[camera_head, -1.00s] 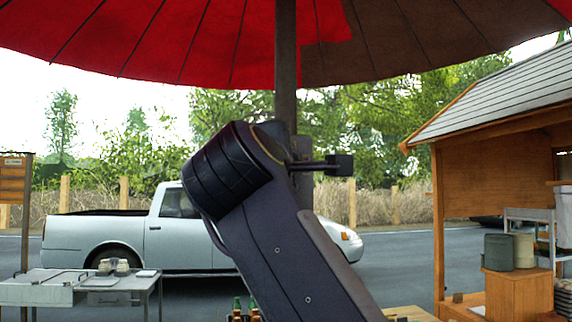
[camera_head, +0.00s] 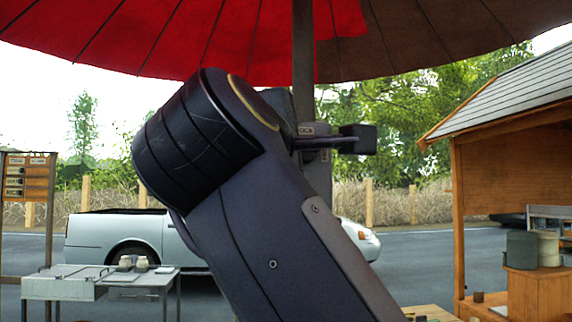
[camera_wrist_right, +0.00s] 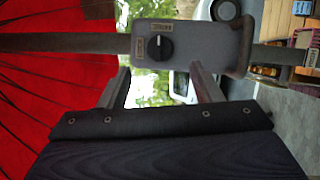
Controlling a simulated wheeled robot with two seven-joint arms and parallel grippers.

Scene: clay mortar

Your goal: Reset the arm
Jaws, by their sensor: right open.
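My right arm (camera_head: 265,215) fills the middle of the head view, bent upward with its dark ribbed joint at the top. In the right wrist view, my right gripper (camera_wrist_right: 162,78) is open, its two fingers apart with nothing held between them. A grey box with a black knob (camera_wrist_right: 190,46) on the umbrella pole (camera_wrist_right: 60,43) lies just beyond the fingertips; I cannot tell whether they touch it. In the head view the arm partly hides the pole (camera_head: 304,50). My left gripper is not in view.
A red and brown umbrella (camera_head: 200,35) spreads overhead. A metal table (camera_head: 100,285) with small jars stands at lower left, and a white pickup (camera_head: 110,235) is parked behind. A wooden stall (camera_head: 500,185) stands at right. The road is open beyond.

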